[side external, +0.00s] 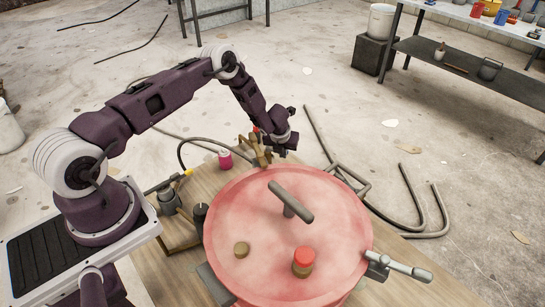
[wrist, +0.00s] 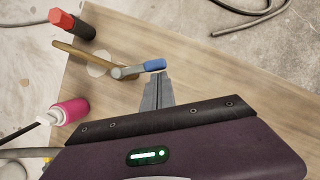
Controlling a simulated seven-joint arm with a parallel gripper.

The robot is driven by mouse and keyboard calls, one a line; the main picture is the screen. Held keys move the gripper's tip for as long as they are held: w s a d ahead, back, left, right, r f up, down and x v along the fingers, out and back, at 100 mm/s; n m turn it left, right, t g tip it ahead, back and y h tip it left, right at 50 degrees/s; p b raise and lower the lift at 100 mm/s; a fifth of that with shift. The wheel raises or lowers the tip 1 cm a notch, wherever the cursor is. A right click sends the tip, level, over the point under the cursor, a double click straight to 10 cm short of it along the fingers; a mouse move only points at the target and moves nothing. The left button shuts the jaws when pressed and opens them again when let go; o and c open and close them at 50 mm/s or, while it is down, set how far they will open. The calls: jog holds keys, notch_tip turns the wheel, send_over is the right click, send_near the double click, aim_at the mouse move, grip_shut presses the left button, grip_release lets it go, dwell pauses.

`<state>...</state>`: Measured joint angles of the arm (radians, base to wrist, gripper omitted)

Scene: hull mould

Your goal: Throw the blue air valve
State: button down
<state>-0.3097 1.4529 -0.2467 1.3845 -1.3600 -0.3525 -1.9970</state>
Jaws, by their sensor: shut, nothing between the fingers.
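The blue air valve shows in the wrist view as a blue-ended lever (wrist: 153,66) on a grey metal stem, just beyond my fingertips. My gripper (wrist: 157,78) is shut and empty, with its tips very close to the blue end. I cannot tell whether they touch it. In the side view my gripper (side external: 284,147) is low behind the round red mould, beside brass-coloured fittings (side external: 260,152). The blue lever cannot be made out there.
The red mould lid (side external: 285,240) carries a grey T-handle (side external: 290,201) and a red-topped knob (side external: 303,256). A pink bottle (wrist: 70,111), a red-capped dark cylinder (wrist: 72,24) and a brown bar (wrist: 85,56) are near the lever. Bent pipes (side external: 405,205) lie at right.

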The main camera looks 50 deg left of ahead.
jog(key=w+n, duration=0.1)
jog(key=n, duration=0.1)
jog(key=w+n+y, duration=0.1)
jog(key=shift+w+a+n+g, duration=0.15)
jog(key=shift+a+n+g, duration=0.2)
jog(key=shift+n+g, duration=0.05)
jog(key=shift+w+a, duration=1.3)
jog(key=shift+w, duration=0.05)
